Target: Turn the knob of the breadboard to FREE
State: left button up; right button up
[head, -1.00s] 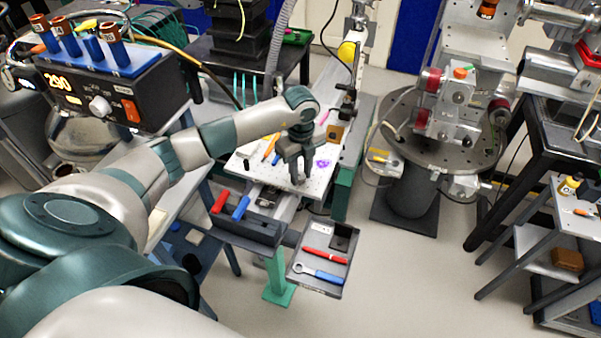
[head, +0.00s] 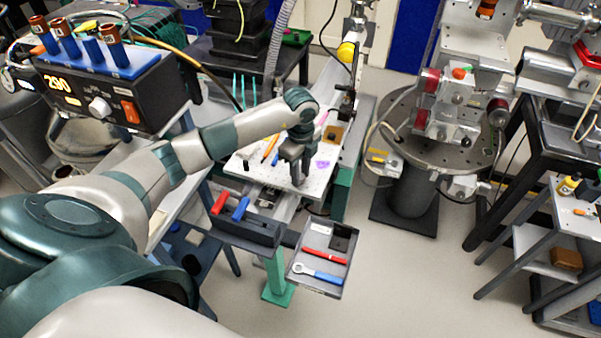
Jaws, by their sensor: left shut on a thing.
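The breadboard (head: 245,163) is a pale plate with holes on the bench in the middle of the head view. My left arm reaches over it from the left. My left gripper (head: 297,181) points down at the breadboard's front part and is shut on what appears to be the knob. The knob is hidden by the fingers, so its pointer and the FREE mark cannot be read. My right gripper is not in view.
An orange marker (head: 270,148) and a purple patch (head: 322,164) lie on the breadboard near my gripper. In front are red and blue handles (head: 240,208) and a tray (head: 335,285) with a wrench (head: 318,273). A control box (head: 110,95) stands left.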

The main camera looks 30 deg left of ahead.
pick_arm(q)
jog(key=o, duration=1.1)
jog(key=shift+c, duration=0.2)
notch_tip(320, 180, up, 17)
jog(key=p, duration=1.1)
jog(key=shift+r, duration=0.2)
